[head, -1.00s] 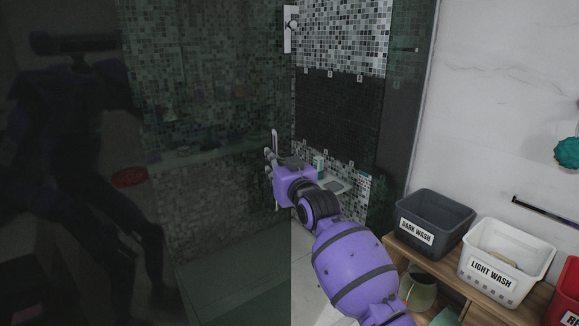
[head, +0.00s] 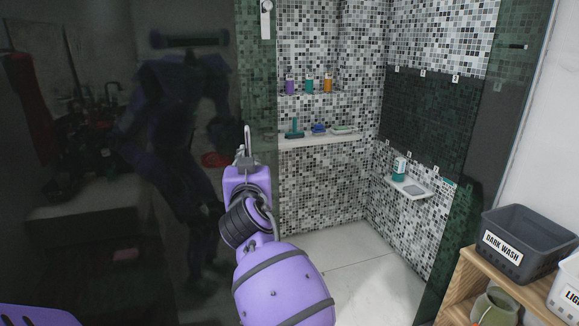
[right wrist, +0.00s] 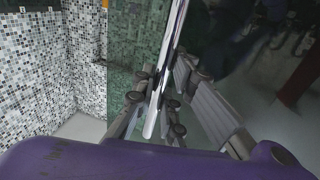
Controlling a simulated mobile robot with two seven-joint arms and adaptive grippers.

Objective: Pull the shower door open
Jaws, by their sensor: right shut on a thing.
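The shower door (head: 190,110) is a dark, reflective glass panel on the left in the head view, standing open with a wide gap to its right. Its upright chrome handle (head: 247,138) shows near the glass edge and also in the right wrist view (right wrist: 173,40). My right gripper (head: 245,160) is at the handle. In the right wrist view its fingers (right wrist: 158,100) are closed around the bar from both sides. The fingertips are partly hidden by the arm in the head view. My left gripper is not in view.
A wooden shelf (head: 468,270) with a grey dark-wash bin (head: 530,245) stands at the right. The light floor (head: 370,285) in the opening is clear.

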